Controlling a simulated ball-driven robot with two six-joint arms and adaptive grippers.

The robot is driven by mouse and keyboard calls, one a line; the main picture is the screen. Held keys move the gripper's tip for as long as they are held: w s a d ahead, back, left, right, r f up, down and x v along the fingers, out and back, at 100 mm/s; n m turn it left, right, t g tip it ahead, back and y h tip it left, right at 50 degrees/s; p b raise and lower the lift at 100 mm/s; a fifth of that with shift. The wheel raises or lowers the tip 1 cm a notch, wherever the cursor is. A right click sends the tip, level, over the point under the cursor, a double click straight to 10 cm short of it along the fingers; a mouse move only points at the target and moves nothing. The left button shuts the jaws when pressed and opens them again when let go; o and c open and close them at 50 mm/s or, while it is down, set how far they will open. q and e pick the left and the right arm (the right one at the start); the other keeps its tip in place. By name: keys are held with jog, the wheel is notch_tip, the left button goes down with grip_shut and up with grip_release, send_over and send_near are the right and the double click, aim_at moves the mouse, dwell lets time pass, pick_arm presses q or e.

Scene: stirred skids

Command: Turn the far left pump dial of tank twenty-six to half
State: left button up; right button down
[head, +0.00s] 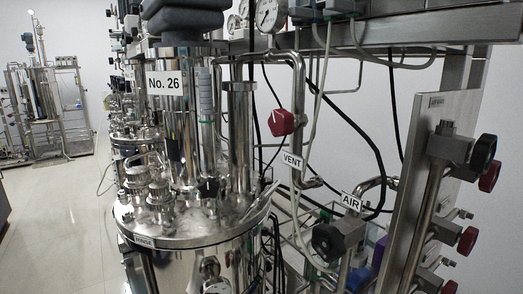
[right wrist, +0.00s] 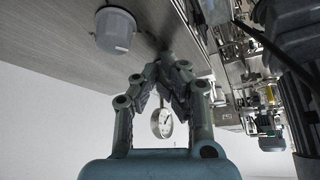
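Tank twenty-six (head: 180,238) is the steel vessel in the head view, with a "No. 26" sign (head: 166,83) on its column. Grey-blue boxes with hoses, which may be the pumps (head: 306,12), stand on the steel shelf above and are cut off by the top edge. My right gripper (right wrist: 168,66) shows in the right wrist view below a grey slab-like surface. Its fingertips come together with nothing seen between them. It is not in the head view. My left gripper is not in view.
A red knob (head: 281,122) sits above the VENT label, and a dark valve (head: 327,240) below the AIR label. Black and red knobs line a steel panel (head: 440,110) at right. A gauge (right wrist: 162,123) shows behind my right fingers. Open floor (head: 50,215) lies left.

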jog(key=shift+s+a+f, duration=0.1)
jog(key=shift+s+a, duration=0.05)
jog(key=shift+a, duration=0.65)
jog(key=shift+r, duration=0.2)
jog(key=shift+s, duration=0.1)
